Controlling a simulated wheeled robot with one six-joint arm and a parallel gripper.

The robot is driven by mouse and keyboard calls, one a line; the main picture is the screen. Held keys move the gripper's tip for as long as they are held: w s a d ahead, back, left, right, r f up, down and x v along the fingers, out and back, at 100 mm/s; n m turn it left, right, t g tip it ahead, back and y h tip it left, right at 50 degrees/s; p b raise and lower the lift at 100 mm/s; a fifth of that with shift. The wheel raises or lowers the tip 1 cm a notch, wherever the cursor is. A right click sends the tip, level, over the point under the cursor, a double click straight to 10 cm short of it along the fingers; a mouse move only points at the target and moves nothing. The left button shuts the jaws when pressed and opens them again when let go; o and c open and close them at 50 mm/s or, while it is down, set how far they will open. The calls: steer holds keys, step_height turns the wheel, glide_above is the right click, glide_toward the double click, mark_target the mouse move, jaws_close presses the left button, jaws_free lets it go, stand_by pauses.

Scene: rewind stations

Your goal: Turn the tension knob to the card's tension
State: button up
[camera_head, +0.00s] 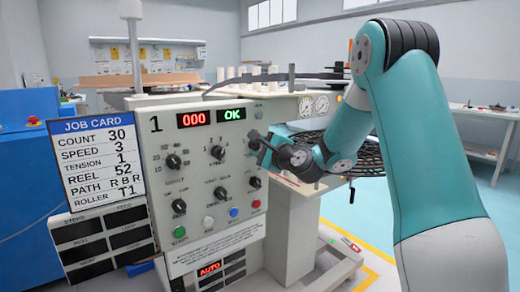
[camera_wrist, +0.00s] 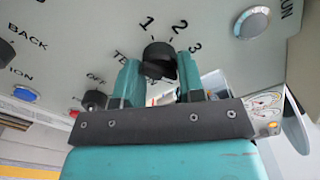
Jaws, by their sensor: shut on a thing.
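The job card (camera_head: 82,125) in the head view reads TENSION 1, beneath COUNT 30 and SPEED 3. The tension knob (camera_wrist: 157,53) is black and sits below the printed marks 1, 2 and 3 in the wrist view. Its pointer direction is not clear to me. My gripper (camera_wrist: 160,75) is shut on this knob, one teal finger on each side. In the head view my gripper (camera_head: 257,144) is against the right side of the grey panel (camera_head: 158,150) and covers most of the knob.
Two other black knobs (camera_head: 173,161) and (camera_head: 217,152) sit left of my gripper. Lower down are a green button (camera_head: 179,232), a blue button (camera_head: 234,212) and a red button (camera_head: 256,204). The displays (camera_head: 194,119) read 000 and OK. Gauges (camera_head: 306,106) stand to the right.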

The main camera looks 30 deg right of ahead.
steer(key=n+b, duration=0.4)
steer(key=n, duration=0.2)
steer(key=shift+f+n, duration=0.15)
steer(key=shift+n, duration=0.25)
steer(key=n+b, duration=1.2)
steer(key=n, duration=0.1)
steer(key=shift+a+n, duration=0.1)
steer(key=shift+n, duration=0.2)
steer(key=n+b, duration=0.3)
steer(key=shift+a+r+n+b, duration=0.1)
steer(key=shift+r+n+b, duration=0.2)
steer(key=shift+n+b, duration=0.85)
steer(key=shift+r+n, duration=0.1)
steer(key=shift+n, duration=0.25)
steer(key=o, duration=0.9)
